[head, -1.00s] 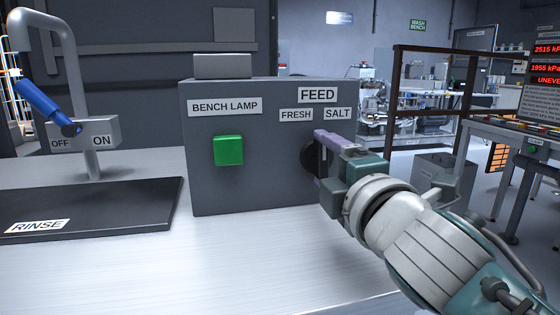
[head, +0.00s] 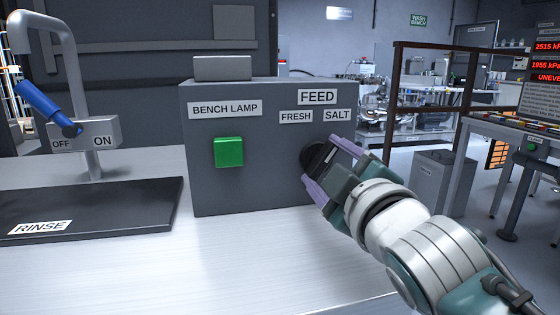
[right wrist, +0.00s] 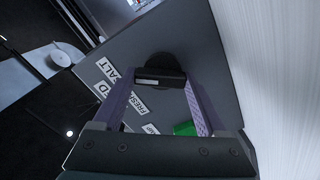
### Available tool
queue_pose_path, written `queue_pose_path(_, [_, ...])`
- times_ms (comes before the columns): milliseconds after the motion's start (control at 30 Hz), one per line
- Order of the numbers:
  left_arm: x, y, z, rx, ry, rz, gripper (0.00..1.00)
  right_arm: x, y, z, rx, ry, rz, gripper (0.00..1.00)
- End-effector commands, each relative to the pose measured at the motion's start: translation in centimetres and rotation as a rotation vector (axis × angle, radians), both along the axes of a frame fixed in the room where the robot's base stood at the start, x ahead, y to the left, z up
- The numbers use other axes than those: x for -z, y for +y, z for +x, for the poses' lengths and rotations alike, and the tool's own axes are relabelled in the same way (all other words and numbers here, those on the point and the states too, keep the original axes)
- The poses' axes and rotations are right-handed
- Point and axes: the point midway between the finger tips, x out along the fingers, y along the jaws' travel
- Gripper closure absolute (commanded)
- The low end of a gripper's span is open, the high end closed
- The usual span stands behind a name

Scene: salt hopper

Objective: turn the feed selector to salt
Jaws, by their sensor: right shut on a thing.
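The feed selector is a black knob (head: 309,160) on the front of a grey box (head: 265,195), below the FEED sign (head: 318,97). The FRESH label (head: 296,117) is above it to the left, the SALT label (head: 337,115) above it to the right. My right gripper (head: 321,164) is shut on the knob, with one purple finger on each side. In the right wrist view the knob's bar (right wrist: 160,77), with a white mark, sits between the fingertips. In the head view the bar tilts up to the right, toward the SALT side. My left gripper is not in view.
A green button (head: 229,152) sits under the BENCH LAMP label (head: 225,109) on the same box. A tap with a blue lever (head: 45,105) and a black RINSE mat (head: 120,205) are at left. The bench (head: 250,250) in front is clear.

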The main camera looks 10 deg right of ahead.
Motion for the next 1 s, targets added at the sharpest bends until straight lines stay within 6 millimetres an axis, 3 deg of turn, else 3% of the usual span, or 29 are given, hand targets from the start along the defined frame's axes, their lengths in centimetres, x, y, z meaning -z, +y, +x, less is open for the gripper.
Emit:
queue_pose_path(500, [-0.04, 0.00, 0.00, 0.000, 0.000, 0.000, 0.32, -0.06, 0.04, 0.01, -0.001, -0.001, 0.023, 0.81])
queue_pose_path(533, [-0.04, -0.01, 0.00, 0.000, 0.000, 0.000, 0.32, -0.06, 0.04, 0.01, -0.001, -0.001, 0.023, 0.22])
queue_pose_path(733, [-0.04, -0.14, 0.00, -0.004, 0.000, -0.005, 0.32, -0.05, 0.02, 0.00, 0.000, -0.001, 0.020, 0.00])
queue_pose_path(1000, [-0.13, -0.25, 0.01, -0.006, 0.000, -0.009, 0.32, -0.03, 0.01, -0.17, -0.001, 0.000, 0.017, 0.00])
